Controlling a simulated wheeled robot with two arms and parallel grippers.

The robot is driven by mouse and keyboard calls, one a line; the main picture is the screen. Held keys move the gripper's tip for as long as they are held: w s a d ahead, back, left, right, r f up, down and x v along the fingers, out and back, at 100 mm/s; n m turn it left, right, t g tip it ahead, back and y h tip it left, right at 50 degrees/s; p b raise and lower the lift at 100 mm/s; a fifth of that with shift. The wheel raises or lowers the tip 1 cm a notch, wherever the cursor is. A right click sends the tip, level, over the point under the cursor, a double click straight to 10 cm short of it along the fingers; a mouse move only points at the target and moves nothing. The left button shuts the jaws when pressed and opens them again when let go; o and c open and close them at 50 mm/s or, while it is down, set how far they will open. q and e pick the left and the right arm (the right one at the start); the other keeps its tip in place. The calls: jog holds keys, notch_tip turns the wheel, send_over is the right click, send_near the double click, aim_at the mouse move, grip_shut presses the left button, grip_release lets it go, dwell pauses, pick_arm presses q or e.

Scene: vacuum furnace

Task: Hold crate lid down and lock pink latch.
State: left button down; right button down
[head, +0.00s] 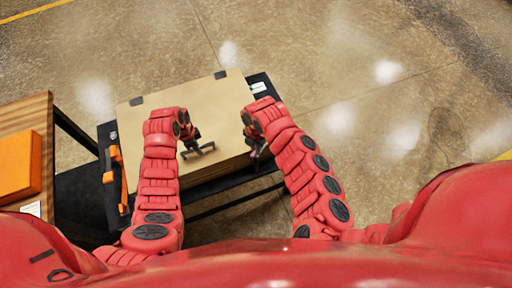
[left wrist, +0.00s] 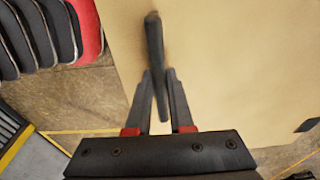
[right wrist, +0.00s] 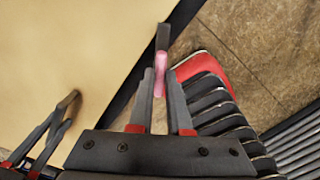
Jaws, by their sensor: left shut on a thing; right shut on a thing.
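The crate's tan lid (head: 190,105) lies flat on the crate, with no clear gap visible at its edge. My left gripper (head: 196,149) is shut on the dark lid handle (left wrist: 154,45) on top of the lid; the handle runs between its fingertips (left wrist: 158,76). The pink latch (right wrist: 160,72) shows in the right wrist view at the crate's edge, below a dark upright piece. My right gripper (right wrist: 160,76) is shut on the latch.
The crate rests on a black cart (head: 263,88). An orange-handled tool (head: 119,178) lies on the cart, left of the crate. A wooden table (head: 38,112) with an orange box (head: 20,165) stands at the far left. The floor beyond is clear.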

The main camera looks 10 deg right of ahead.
pick_arm(q)
jog(key=shift+s+f, duration=0.3)
pick_arm(e)
jog(key=n, duration=0.6)
jog(key=shift+d+f, duration=0.1)
jog(key=shift+f, duration=0.05)
pick_arm(q)
jog(key=shift+a, duration=0.1)
pick_arm(e)
jog(key=n, duration=0.5)
jog(key=shift+s+n, duration=0.1)
jog(key=shift+n, duration=0.2)
jog(key=c, duration=0.9)
grip_release()
jog(key=shift+o, duration=0.2)
